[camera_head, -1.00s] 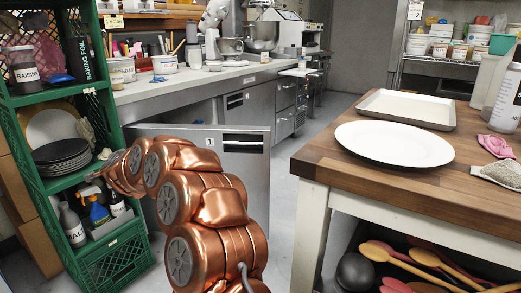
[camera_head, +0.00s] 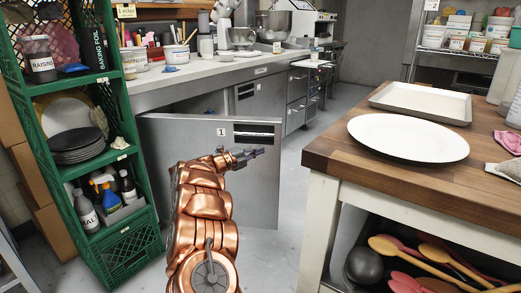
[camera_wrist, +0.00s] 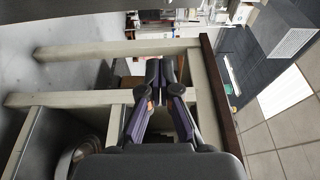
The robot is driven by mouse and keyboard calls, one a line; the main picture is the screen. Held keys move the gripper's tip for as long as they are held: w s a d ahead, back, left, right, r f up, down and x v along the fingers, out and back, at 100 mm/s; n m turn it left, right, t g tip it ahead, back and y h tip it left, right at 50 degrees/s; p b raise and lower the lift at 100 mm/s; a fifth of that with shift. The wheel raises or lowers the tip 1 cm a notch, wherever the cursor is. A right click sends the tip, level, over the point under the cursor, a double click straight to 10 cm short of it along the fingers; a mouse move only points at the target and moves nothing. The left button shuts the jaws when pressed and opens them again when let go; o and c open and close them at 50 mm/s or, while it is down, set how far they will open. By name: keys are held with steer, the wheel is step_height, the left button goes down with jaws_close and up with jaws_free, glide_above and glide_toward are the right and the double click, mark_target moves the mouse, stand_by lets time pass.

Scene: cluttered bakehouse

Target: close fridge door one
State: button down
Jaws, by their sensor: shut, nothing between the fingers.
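Fridge door one (camera_head: 250,190) is a grey metal panel with a "1" label and a dark slot handle near its top right. It stands open, swung out from the counter front, with a dark gap behind its top edge. My gripper (camera_head: 256,152) is in front of the door in the head view, just below the handle, and points right. Whether it touches the door I cannot tell. In the wrist view my gripper (camera_wrist: 165,70) is shut and empty. I cannot make out the door there. My arm hides the door's lower left part.
A green crate shelf (camera_head: 140,180) with plates and bottles stands close on the left. A wooden-topped table (camera_head: 330,155) with a white plate (camera_head: 408,138) and a tray (camera_head: 420,98) is on the right. Grey floor (camera_head: 285,210) lies open between door and table.

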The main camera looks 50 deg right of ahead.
mark_target(275, 145)
steer(key=d+b, duration=0.2)
steer(key=d, duration=0.9)
steer(key=shift+d, duration=0.2)
steer(key=shift+w, duration=0.1)
